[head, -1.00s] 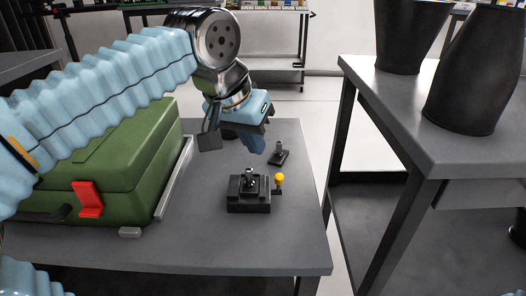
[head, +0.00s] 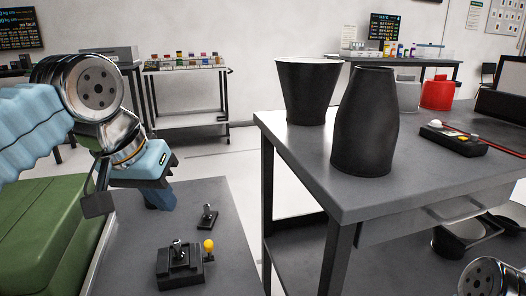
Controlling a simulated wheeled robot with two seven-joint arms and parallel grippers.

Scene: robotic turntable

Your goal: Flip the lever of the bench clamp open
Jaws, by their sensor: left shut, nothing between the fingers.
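The bench clamp (head: 180,267) is a black block with a small metal part on top, standing on the grey bench at lower left. A lever with a yellow ball knob (head: 209,246) stands at its right side. My left gripper (head: 160,198) is blue, points down and is shut and empty. It hangs above and behind the clamp in the picture, apart from it. My right gripper is not in view; only a metal joint of my right arm shows at the bottom right corner.
A small black fixture (head: 207,217) stands behind the clamp. A green case (head: 40,235) lies left on the bench. A second table (head: 300,160) at right carries two black vessels (head: 364,125) and a black control box (head: 453,139). A gap separates bench and table.

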